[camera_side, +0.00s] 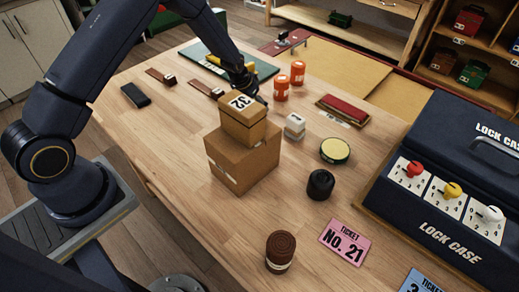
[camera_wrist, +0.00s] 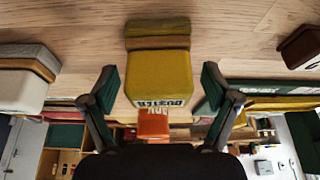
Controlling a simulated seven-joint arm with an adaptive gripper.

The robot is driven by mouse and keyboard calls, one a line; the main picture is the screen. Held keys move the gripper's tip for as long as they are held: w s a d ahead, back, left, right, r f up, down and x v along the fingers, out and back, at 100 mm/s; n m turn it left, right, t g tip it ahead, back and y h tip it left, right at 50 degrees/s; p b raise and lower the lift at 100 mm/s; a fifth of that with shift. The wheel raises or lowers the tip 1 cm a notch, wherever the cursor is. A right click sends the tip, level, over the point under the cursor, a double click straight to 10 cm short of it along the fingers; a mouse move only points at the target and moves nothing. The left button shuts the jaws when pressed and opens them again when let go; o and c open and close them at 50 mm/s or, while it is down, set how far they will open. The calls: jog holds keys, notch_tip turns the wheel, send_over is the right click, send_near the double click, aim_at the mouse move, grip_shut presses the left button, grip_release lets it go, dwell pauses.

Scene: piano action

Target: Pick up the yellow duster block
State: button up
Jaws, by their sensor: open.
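The yellow duster block (camera_wrist: 158,72) is in the middle of the wrist view, its "DUSTER" lettering upside down. A brown band crosses its upper part. My gripper (camera_wrist: 158,85) is open, with one green-tipped finger on each side of the block and gaps showing between the fingers and its sides. In the side view my gripper (camera_side: 251,93) is low over the table, just behind the cardboard box marked 32 (camera_side: 243,119). I cannot make out the duster block there; the boxes and gripper seem to hide it.
The stacked cardboard boxes (camera_side: 243,160) stand close in front of my gripper. A green board (camera_side: 205,58) lies behind. The dark lock case (camera_side: 455,150) fills the right side.

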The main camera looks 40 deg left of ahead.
jog(key=shift+f, duration=0.1)
jog(key=shift+c, duration=0.3)
jog(key=c, duration=1.2)
jog(key=shift+c, duration=0.2)
